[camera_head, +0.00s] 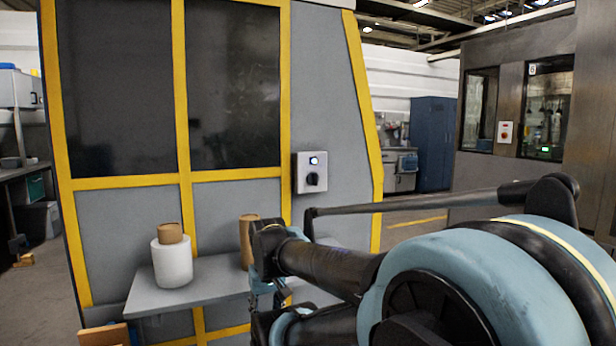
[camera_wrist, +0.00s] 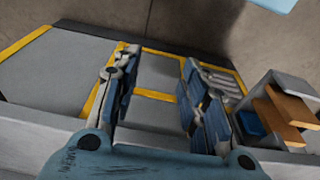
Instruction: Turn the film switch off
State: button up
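The film switch is a grey box with a black rotary knob (camera_head: 313,179) below a small lit blue-white lamp (camera_head: 314,160). It is mounted on the grey side panel of the yellow-framed machine, right of its dark windows. I cannot read the knob's marks at this size. My gripper (camera_wrist: 158,60) is open and empty in the wrist view, its two blue-black fingers spread apart. In the head view my gripper is low, below and left of the switch, partly hidden by my arm, and apart from it. The switch does not show in the wrist view.
A grey shelf (camera_head: 205,290) juts from the machine below the switch. It carries a white roll (camera_head: 172,263) with a brown core on top, and a brown roll (camera_head: 246,240) near my arm. Another control box (camera_head: 505,131) is on the machine at right. The air before the switch is clear.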

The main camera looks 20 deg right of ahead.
aim_at(313, 179)
jog(key=z, duration=0.4)
jog(key=k, duration=0.95)
jog(key=z, duration=0.2)
